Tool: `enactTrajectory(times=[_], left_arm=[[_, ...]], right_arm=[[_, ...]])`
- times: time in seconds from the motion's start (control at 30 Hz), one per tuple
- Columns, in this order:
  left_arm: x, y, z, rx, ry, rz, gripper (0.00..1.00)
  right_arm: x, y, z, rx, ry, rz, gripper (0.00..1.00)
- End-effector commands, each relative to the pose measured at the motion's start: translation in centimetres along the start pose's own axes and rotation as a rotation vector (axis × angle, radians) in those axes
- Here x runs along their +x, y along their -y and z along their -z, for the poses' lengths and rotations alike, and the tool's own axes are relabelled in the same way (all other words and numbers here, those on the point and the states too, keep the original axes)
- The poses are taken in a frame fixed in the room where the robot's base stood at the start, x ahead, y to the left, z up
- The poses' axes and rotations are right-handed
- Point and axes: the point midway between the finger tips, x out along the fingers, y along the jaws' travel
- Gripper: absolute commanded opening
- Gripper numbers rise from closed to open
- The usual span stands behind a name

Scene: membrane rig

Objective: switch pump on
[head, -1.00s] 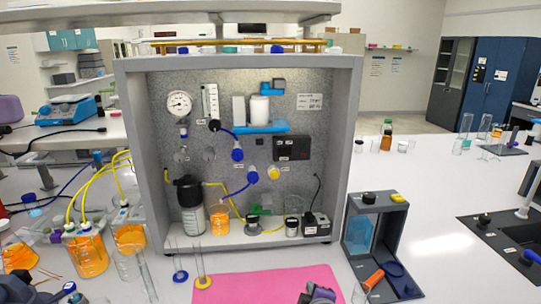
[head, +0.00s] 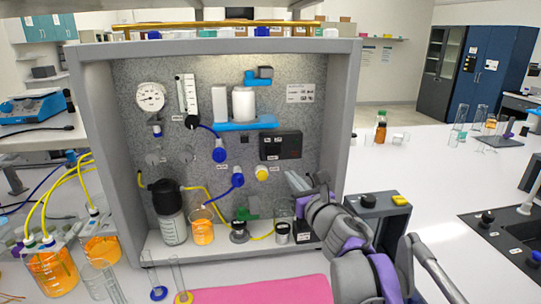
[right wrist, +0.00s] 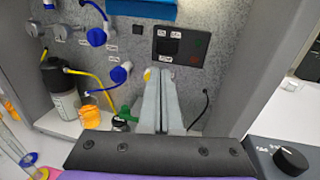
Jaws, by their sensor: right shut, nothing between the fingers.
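The grey rig cabinet (head: 347,120) holds a black panel (head: 281,146) with small labels on its back wall. The panel also shows in the right wrist view (right wrist: 181,46). A small black box (head: 303,232) stands on the cabinet floor at the right, partly hidden by my right arm. I cannot tell which of them is the pump or see a switch setting. My right gripper (head: 296,181) is shut and empty, in front of the cabinet's right side. In the right wrist view its fingers (right wrist: 158,76) point toward the wall just below the panel. My left gripper is not in view.
A yellow knob (head: 261,173) and blue fittings (head: 219,151) are on the back wall. A dark bottle (head: 170,212) and an orange beaker (head: 202,228) stand inside on the left. A pink mat (head: 265,291) lies in front. A grey stand (head: 384,204) is close to my right arm.

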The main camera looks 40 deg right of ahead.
Motion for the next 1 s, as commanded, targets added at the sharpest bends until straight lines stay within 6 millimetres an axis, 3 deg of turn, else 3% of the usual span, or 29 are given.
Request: enactTrajectory(times=[0.27, 0.7, 1.0], left_arm=[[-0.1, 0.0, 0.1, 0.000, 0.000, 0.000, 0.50], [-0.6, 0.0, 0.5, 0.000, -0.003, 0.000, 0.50], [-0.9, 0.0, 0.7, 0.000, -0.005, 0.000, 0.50]], right_arm=[[1.6, 0.0, 0.0, 0.002, 0.000, -0.001, 0.00], [10.3, -0.1, -0.1, 0.004, 0.000, -0.001, 0.00], [13.7, 0.0, 0.0, 0.004, 0.000, 0.000, 0.00]])
